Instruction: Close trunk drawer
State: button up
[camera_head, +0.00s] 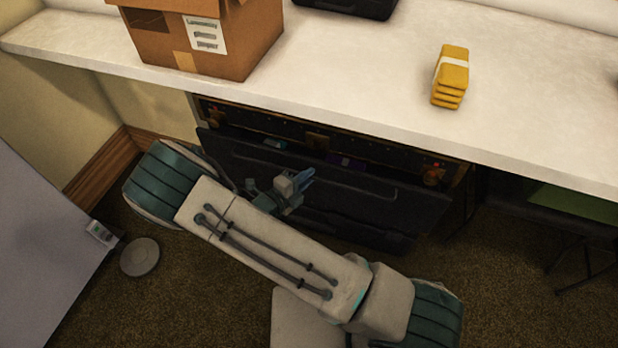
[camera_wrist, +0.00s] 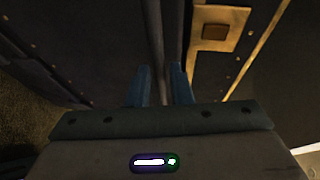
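The dark trunk stands under the white counter, its brass-trimmed upper edge (camera_head: 318,135) showing in the head view. Its drawer (camera_head: 385,195) is open, with the dark front standing out from the trunk and a gap behind its top edge. My gripper (camera_head: 307,176) is at the drawer front, near that top edge, left of its middle. In the wrist view, my two blue fingers (camera_wrist: 163,78) are a little apart, with the drawer's edge (camera_wrist: 156,35) running along the gap between them. Whether they touch it is hard to tell. The trunk's brass latch (camera_wrist: 215,32) is to the right.
A cardboard box (camera_head: 215,45), yellow bundles (camera_head: 451,75) and a black case (camera_head: 350,7) are on the counter (camera_head: 370,70). Small items, one purple (camera_head: 345,160), show behind the drawer front. A round grey disc (camera_head: 140,257) lies on the carpet.

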jog(key=shift+w+d+f, duration=0.1)
jog(key=shift+w+d, duration=0.35)
jog(key=shift+w, duration=0.05)
grip_shut()
jog(key=shift+w+d+p, duration=0.2)
jog(key=shift+w+d, duration=0.05)
jog(key=shift+w, duration=0.45)
jog(key=shift+w+d+p, duration=0.15)
jog(key=shift+w+d, duration=0.15)
jog(key=shift+w, duration=0.4)
jog(key=shift+w+d+p, duration=0.2)
jog(key=shift+w+d, duration=0.05)
jog(key=shift+w, duration=0.45)
grip_release()
jog(key=p, duration=0.3)
send_near(312, 165)
jog(key=v, duration=0.3)
